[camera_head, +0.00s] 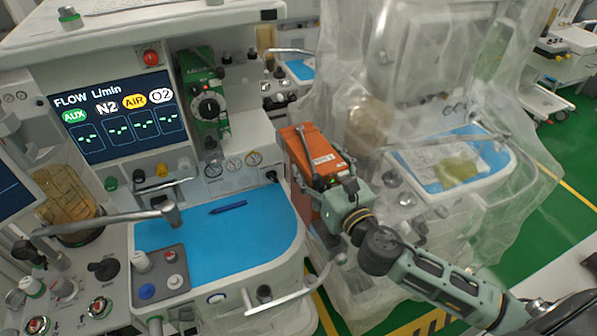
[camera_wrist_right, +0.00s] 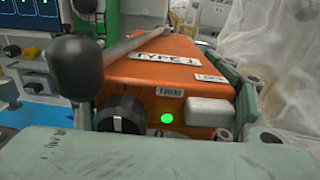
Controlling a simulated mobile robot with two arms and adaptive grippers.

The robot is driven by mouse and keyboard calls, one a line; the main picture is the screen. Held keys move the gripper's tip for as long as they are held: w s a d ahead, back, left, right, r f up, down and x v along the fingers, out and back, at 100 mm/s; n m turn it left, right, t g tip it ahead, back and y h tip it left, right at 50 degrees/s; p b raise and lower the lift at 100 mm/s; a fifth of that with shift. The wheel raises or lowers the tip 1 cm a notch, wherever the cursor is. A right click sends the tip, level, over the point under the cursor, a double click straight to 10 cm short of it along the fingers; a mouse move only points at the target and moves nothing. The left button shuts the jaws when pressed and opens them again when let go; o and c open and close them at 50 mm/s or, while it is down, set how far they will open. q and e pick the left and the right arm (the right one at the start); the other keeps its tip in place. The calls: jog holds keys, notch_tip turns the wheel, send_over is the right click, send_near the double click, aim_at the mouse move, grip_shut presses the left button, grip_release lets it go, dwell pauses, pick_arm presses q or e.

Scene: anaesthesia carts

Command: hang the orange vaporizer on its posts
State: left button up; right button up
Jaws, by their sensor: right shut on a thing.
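The orange vaporizer (camera_head: 316,165) is in the middle of the head view, to the right of the blue worktop and apart from the green vaporizer. My right gripper (camera_head: 335,193) is shut on it and holds it up in front of the plastic-covered cart. In the right wrist view the orange vaporizer (camera_wrist_right: 165,75) fills the space between the fingers, with a black knob, a green light and a "TYPE 1" label showing. A green vaporizer (camera_head: 205,100) hangs on the left cart. A pale bare panel (camera_head: 243,90) is right of it; I cannot make out the posts. My left gripper is not in view.
A plastic-draped cart (camera_head: 440,110) stands close on the right. Green floor shows beyond.

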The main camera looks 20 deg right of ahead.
aim_at(330, 157)
jog(key=shift+s+d+r, duration=0.75)
jog(key=shift+d+r, duration=0.2)
jog(key=shift+r, duration=0.05)
jog(key=shift+w+d+r, duration=0.15)
jog(key=shift+w+r, duration=0.05)
jog(key=shift+r, duration=0.2)
jog(key=shift+m+h, duration=0.3)
jog(key=shift+h, duration=0.1)
jog(key=w+a+r, duration=0.1)
jog(key=w, duration=0.2)
jog(key=w+a+r+p, duration=0.1)
jog(key=w+r, duration=0.1)
jog(key=w, duration=0.1)
jog(key=w+a+r+p, duration=0.1)
jog(key=w+r, duration=0.1)
jog(key=w, duration=0.1)
jog(key=shift+w+a, duration=0.1)
jog(key=shift+a, duration=0.25)
jog(key=w+a+r, duration=0.2)
jog(key=w+a+r+p, duration=0.1)
jog(key=w+a+r, duration=0.1)
jog(key=w+r, duration=0.1)
jog(key=w+a+r+p, duration=0.1)
jog(key=w+a+r, duration=0.1)
jog(key=shift+w+r, duration=0.35)
jog(key=shift+w, duration=0.05)
jog(key=shift+p, duration=0.3)
